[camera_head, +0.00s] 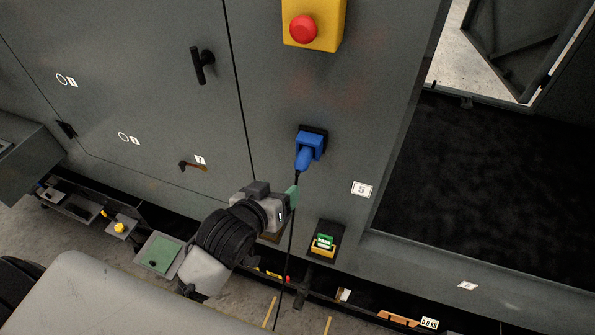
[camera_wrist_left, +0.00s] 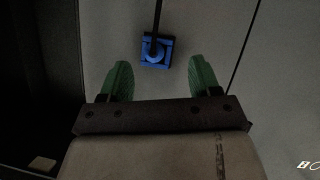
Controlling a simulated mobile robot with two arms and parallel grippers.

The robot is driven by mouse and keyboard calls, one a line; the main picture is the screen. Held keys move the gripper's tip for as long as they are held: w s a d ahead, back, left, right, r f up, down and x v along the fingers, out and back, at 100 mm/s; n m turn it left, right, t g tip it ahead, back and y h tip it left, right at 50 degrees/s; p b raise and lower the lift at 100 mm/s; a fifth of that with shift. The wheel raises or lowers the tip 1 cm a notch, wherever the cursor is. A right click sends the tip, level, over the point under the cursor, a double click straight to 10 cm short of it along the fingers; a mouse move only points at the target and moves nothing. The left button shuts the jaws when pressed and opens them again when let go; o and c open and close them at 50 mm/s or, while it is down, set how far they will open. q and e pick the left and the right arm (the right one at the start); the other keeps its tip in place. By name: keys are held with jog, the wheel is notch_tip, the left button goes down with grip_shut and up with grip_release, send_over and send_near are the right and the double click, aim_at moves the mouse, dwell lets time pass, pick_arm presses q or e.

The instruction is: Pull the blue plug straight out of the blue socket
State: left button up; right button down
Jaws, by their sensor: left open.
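The blue plug (camera_head: 303,160) sits in the blue socket (camera_head: 313,139) on the grey enclosure front, and a dark cable hangs down from it. My left gripper (camera_head: 292,196) is below the plug, close to the cable, and apart from the plug. In the left wrist view the green fingers of my left gripper (camera_wrist_left: 162,78) are spread open and empty. The plug (camera_wrist_left: 153,52) and the square socket (camera_wrist_left: 168,42) show beyond the fingertips, between them and slightly left of centre. My right gripper is not in view.
A red button on a yellow box (camera_head: 303,28) is above the socket. A dark unit with a green and yellow front (camera_head: 325,241) is at lower right. A black door handle (camera_head: 202,65) is at upper left. A dark opening (camera_head: 480,190) lies at right.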

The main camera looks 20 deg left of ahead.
aim_at(298, 166)
pick_arm(q)
jog(key=w+p, duration=0.1)
jog(key=w, duration=0.2)
jog(key=w+d+p, duration=0.1)
jog(key=w, duration=0.1)
jog(key=w+d+p, duration=0.1)
jog(key=w, duration=0.2)
jog(key=shift+w+f, duration=0.15)
jog(key=shift+w, duration=0.15)
jog(key=shift+w+f, duration=0.3)
jog(key=shift+w, duration=0.15)
jog(key=shift+c, duration=0.4)
jog(key=c, duration=1)
jog(key=shift+o, duration=0.2)
jog(key=shift+s, duration=0.1)
jog(key=shift+s, duration=0.1)
